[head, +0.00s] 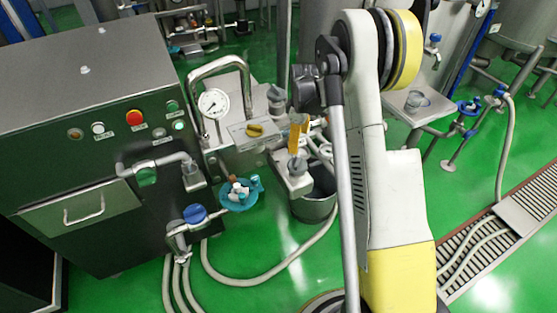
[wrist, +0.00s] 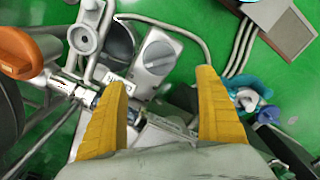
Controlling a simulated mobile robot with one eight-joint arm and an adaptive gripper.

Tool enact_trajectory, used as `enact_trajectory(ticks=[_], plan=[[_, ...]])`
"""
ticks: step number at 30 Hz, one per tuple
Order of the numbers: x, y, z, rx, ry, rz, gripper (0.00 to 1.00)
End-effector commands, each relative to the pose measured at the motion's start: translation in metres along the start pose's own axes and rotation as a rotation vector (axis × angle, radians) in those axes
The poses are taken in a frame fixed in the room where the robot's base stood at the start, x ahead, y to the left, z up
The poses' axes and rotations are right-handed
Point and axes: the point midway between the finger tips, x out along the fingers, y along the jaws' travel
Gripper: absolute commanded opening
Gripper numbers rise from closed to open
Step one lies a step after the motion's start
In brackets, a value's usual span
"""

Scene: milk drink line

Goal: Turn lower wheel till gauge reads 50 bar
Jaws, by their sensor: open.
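The round white pressure gauge (head: 213,103) stands beside the bent steel pipe in the head view; its dial is too small to read. Two grey wheels are on the steel block: an upper one (head: 277,97) and a lower one (head: 297,166). In the wrist view, a grey knob with a raised bar (wrist: 158,54) lies beyond the fingertips, and a smaller round grey one (wrist: 85,38) is at upper left. I cannot tell which is the lower wheel there. My gripper (wrist: 162,80) is open and empty. In the head view, a yellow finger of my gripper (head: 299,128) is just above the lower wheel.
A steel cabinet (head: 90,90) with buttons stands at left. A grey bucket (head: 314,204) is below the wheels. Green floor is open in front.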

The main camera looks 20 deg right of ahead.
Motion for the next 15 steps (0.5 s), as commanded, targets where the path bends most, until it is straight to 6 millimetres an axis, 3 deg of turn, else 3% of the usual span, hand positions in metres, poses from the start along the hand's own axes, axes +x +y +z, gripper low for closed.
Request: enact_trajectory(ticks=[5, 15], plan=[[0.01, 0.004, 0.007, -0.063, 0.0, 0.0, 0.83], [0.076, 0.004, 0.007, -0.062, 0.0, 0.0, 0.83]])
